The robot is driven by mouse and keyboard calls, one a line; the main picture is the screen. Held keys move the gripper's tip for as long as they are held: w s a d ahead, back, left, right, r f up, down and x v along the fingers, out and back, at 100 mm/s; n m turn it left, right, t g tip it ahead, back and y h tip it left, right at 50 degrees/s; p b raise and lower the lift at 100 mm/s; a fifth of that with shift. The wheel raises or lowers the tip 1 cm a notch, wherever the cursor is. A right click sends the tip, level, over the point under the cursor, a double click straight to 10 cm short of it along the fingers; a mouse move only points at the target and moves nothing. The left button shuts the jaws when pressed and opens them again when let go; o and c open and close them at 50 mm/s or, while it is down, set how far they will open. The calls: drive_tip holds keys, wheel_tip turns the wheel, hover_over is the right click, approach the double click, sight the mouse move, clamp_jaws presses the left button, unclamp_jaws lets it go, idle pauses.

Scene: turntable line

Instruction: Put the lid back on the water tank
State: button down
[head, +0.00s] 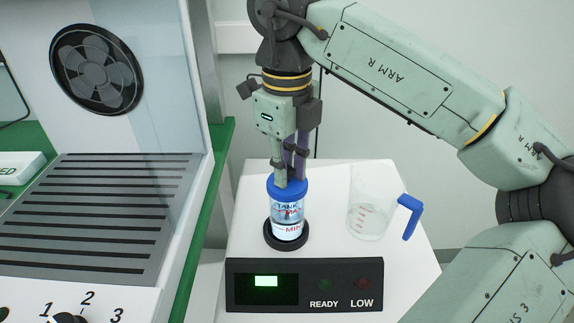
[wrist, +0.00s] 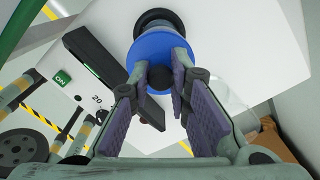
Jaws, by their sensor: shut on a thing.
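The water tank (head: 288,228) is a clear cylinder marked TANK, MAX and MIN, upright in a black ring base on the white stand. Its blue lid (head: 287,188) is at the tank's top, level, with no gap visible; I cannot tell whether it is fully seated. My gripper (head: 290,177) points straight down above the tank and is shut on the lid's top.
A clear measuring jug (head: 368,215) with a blue handle stands close right of the tank. A black panel (head: 304,285) in front has a lit green display and dark READY and LOW lamps. A white cabinet (head: 105,210) with a grille and clear screen stands left.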

idle(0.8)
drive_tip(key=c, duration=1.4)
unclamp_jaws()
drive_tip(key=shift+f, duration=0.1)
drive_tip(key=o, duration=0.5)
drive_tip(key=shift+c, duration=0.2)
drive_tip(key=shift+r+p, duration=2.7)
drive_tip(key=shift+r, duration=0.85)
